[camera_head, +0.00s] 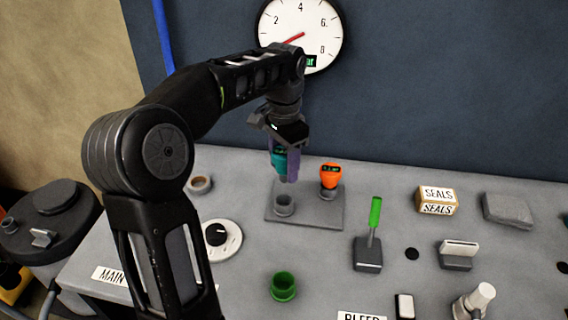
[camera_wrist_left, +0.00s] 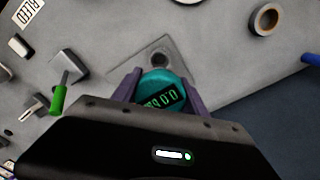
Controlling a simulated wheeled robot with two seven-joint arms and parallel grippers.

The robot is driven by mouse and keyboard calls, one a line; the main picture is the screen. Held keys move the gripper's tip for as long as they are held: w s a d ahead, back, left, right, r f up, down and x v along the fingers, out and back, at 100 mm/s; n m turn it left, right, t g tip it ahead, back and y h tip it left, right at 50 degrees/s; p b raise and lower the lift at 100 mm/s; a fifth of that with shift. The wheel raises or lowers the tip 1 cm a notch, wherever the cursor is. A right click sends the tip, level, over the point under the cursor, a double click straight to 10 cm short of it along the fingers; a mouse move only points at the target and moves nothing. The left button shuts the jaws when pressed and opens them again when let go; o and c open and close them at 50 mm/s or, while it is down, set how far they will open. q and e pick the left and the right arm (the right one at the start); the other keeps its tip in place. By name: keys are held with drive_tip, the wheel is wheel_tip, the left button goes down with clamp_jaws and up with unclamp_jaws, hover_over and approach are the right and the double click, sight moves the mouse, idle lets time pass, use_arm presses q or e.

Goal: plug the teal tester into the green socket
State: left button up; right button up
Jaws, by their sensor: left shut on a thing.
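The teal tester (camera_head: 279,161) is held upright in my left gripper (camera_head: 286,172), which is shut on it. The tester is above the grey plate (camera_head: 318,213), over the grey round socket there. In the left wrist view the tester (camera_wrist_left: 163,88) sits between the purple fingers, its small display facing up. The green socket (camera_head: 284,287) is an open green cup on the bench near the front, apart from the tester. It does not show in the left wrist view. My right gripper is not in view.
An orange tester (camera_head: 330,176) stands on the plate's right side. A block with a green-handled lever (camera_head: 374,214) stands right of the green socket. A dial knob (camera_head: 217,240) is on the left, and a SEALS box (camera_head: 437,200) is on the right. Bench between plate and green socket is clear.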

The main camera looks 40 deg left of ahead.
sight(284, 152)
use_arm(q)
drive_tip(key=shift+r, duration=0.15)
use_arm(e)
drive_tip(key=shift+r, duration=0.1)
